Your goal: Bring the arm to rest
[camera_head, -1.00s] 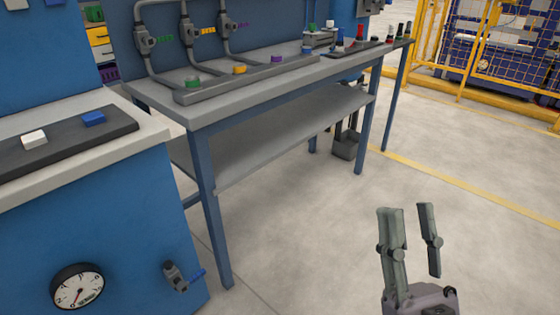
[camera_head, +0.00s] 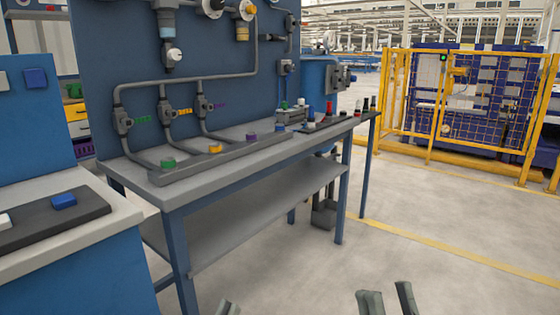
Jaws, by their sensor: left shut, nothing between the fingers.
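My right gripper (camera_head: 388,299) shows at the bottom edge, right of the left one. Its two fingers stand apart with nothing between them, so it is open. My arms themselves are out of view.
A workbench (camera_head: 225,152) with a lower shelf (camera_head: 265,205) holds green, yellow and purple caps and pipes on a blue panel (camera_head: 200,60). A blue cabinet (camera_head: 95,265) stands at left. A yellow fence (camera_head: 405,105) stands at right. Open floor (camera_head: 450,270) lies at lower right.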

